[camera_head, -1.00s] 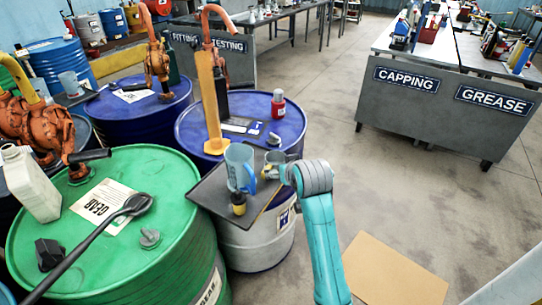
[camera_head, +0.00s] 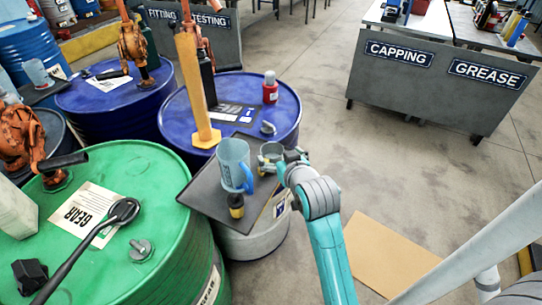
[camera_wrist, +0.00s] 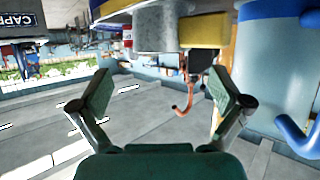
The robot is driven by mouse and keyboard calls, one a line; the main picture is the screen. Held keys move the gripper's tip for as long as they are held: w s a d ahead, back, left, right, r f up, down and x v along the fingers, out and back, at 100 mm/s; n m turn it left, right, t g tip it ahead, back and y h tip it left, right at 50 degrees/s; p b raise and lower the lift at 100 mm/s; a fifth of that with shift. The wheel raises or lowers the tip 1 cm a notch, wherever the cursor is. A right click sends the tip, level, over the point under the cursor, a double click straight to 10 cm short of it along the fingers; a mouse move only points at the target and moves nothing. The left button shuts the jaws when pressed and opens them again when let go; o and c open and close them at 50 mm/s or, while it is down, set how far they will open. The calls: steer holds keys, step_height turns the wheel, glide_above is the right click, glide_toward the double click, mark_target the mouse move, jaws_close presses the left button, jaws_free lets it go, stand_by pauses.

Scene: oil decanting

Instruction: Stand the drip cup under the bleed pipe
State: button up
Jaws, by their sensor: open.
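A small grey metal cup (camera_head: 269,150), which I take for the drip cup, stands at the right edge of a dark tray (camera_head: 209,195) in the head view. My gripper (camera_head: 285,158) is right beside it, on its right. In the wrist view my gripper (camera_wrist: 163,92) has its fingers spread, with nothing between the tips. A grey cylinder (camera_wrist: 158,28), perhaps that cup, shows beyond them. I cannot tell which pipe is the bleed pipe; an orange pump with a pipe (camera_head: 132,45) stands on a blue drum at the back left.
A translucent blue-handled jug (camera_head: 233,165) stands just left of the cup and shows large in the wrist view (camera_wrist: 270,65). A black-and-yellow bottle (camera_head: 236,206) is before it. A yellow post (camera_head: 192,90) and red bottle (camera_head: 270,88) stand on the blue drum behind.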

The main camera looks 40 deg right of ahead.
mark_target(274, 152)
steer(key=shift+a+f+x, duration=0.1)
steer(key=shift+f+x, duration=0.1)
steer(key=shift+x, duration=1.25)
steer(key=shift+a+f+x, duration=0.1)
steer(key=shift+f+x, duration=0.05)
steer(key=shift+x, duration=1.35)
steer(key=shift+s, duration=0.1)
steer(key=c, duration=1.3)
step_height(274, 152, up, 18)
steer(key=shift+s, duration=0.1)
